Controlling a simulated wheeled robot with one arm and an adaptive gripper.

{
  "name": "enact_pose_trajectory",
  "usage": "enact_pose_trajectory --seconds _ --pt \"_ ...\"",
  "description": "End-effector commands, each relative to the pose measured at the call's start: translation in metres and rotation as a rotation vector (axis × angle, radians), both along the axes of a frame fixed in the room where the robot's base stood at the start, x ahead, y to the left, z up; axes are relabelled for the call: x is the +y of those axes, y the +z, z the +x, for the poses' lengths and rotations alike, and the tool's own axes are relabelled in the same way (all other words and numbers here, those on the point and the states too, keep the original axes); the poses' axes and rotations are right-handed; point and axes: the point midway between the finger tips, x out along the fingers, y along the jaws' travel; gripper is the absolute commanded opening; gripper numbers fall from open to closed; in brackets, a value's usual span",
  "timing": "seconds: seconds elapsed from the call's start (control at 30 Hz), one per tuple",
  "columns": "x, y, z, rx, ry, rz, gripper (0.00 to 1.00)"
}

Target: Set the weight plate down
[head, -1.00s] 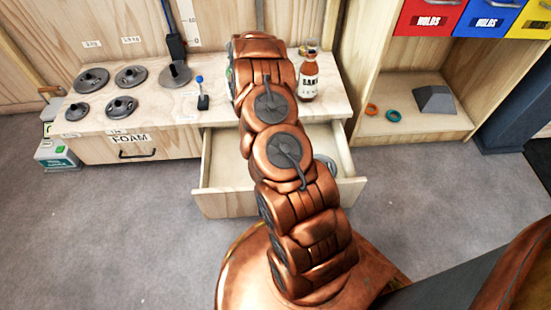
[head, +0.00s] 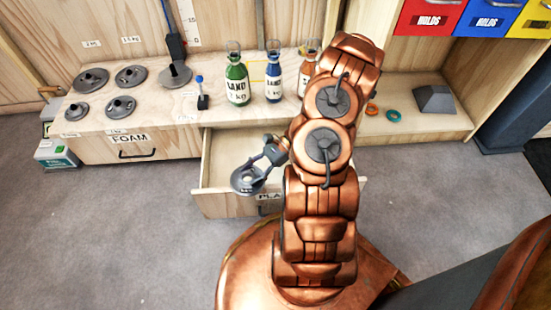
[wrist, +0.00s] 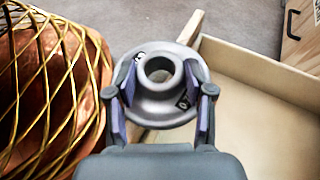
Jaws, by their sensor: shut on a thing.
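The weight plate (head: 247,179) is a small grey disc with a raised hub and a centre hole. It also shows in the wrist view (wrist: 147,105), between the two fingers. My gripper (head: 260,170) is shut on it, and it appears above the front left part of the open drawer (head: 225,207). In the wrist view my gripper (wrist: 160,100) has one finger on each side of the plate, with the drawer's wall beyond it. The height of the plate over the drawer cannot be told.
Several grey plates, one of them here (head: 131,76), sit on the bench top at left. A green bottle (head: 237,84), a blue bottle (head: 274,82) and a partly hidden brown bottle (head: 304,80) stand behind the drawer. The floor (head: 140,215) in front is clear.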

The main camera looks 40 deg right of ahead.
Motion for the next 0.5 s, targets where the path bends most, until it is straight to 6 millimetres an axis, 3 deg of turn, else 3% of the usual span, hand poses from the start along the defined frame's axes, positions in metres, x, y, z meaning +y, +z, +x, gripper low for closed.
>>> enact_pose_trajectory --seconds 0.17,0.3,0.5 --pt "-0.036 -0.005 0.027 -0.001 -0.307 0.003 0.0" --pt "-0.07 -0.025 0.043 0.001 -0.521 0.003 0.0" --pt "-0.097 -0.048 0.05 -0.001 -0.663 0.003 0.0"
